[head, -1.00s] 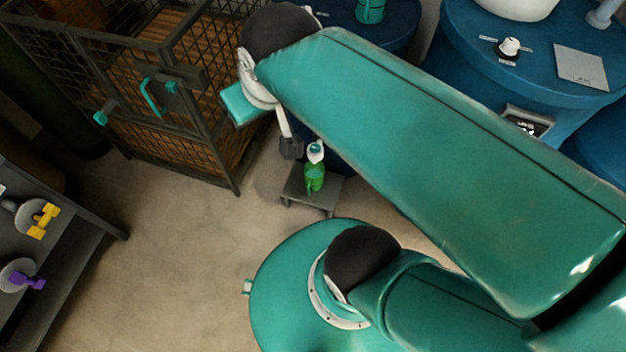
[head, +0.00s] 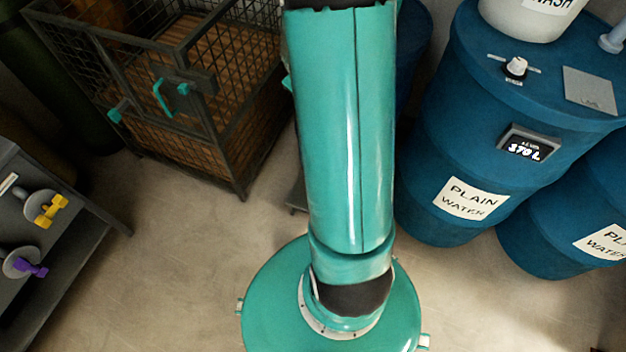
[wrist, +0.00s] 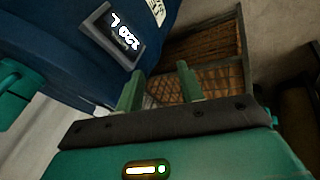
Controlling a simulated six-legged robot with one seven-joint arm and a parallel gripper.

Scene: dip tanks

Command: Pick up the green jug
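The fingers point toward a blue drum (wrist: 75,55) with a level display (wrist: 112,35) and a wooden-floored cage (wrist: 205,60). My gripper is out of sight in the head view.
A wire-mesh cage (head: 205,135) stands at the upper left. Blue drums (head: 465,120) stand at the right, one with a white bucket (head: 530,15) on top. A dark bench (head: 90,230) with yellow and purple handles is at the left. The floor (head: 170,240) between is clear.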

